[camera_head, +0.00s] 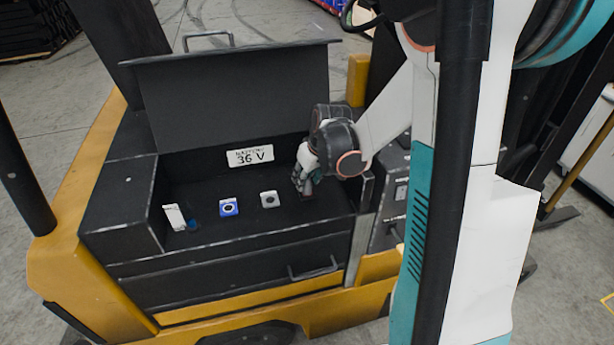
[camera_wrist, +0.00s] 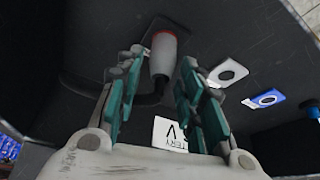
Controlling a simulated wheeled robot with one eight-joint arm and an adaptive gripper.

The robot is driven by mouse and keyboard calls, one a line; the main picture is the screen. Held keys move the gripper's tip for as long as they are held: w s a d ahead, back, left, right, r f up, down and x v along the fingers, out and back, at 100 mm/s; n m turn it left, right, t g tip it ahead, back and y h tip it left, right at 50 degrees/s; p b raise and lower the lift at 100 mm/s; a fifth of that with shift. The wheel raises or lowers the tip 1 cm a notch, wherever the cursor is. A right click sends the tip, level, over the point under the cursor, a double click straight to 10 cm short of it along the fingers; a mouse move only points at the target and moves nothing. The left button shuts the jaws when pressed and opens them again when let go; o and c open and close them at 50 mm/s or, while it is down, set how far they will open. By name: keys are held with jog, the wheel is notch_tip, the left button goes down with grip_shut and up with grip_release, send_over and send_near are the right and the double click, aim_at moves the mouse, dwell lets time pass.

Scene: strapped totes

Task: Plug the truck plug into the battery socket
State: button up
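The plug (camera_wrist: 164,55), grey with a red band, stands between the fingers of my gripper (camera_wrist: 161,66) in the wrist view. The fingers look open, one on each side of it, with narrow gaps. Its far end meets a dark plate on the compartment floor. In the head view my gripper (camera_head: 303,182) points down at the right of the open battery compartment and mostly hides the plug. A white-plated socket (camera_head: 268,199) and a blue-plated socket (camera_head: 229,207) sit to its left. They also show in the wrist view, white (camera_wrist: 228,72) and blue (camera_wrist: 266,98). Which is the battery's is unclear.
The raised black lid (camera_head: 235,95) stands behind the compartment. A "BATTERY 36 V" label (camera_head: 250,156) is on the back wall. A white piece (camera_head: 174,217) is at the left of the floor. The front wall (camera_head: 230,250) bounds the compartment. A dark cable (camera_wrist: 120,98) runs beside the left finger.

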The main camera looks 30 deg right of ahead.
jog(key=shift+r, duration=0.15)
jog(key=v, duration=1.1)
jog(key=shift+s+r, duration=0.15)
jog(key=shift+r, duration=0.2)
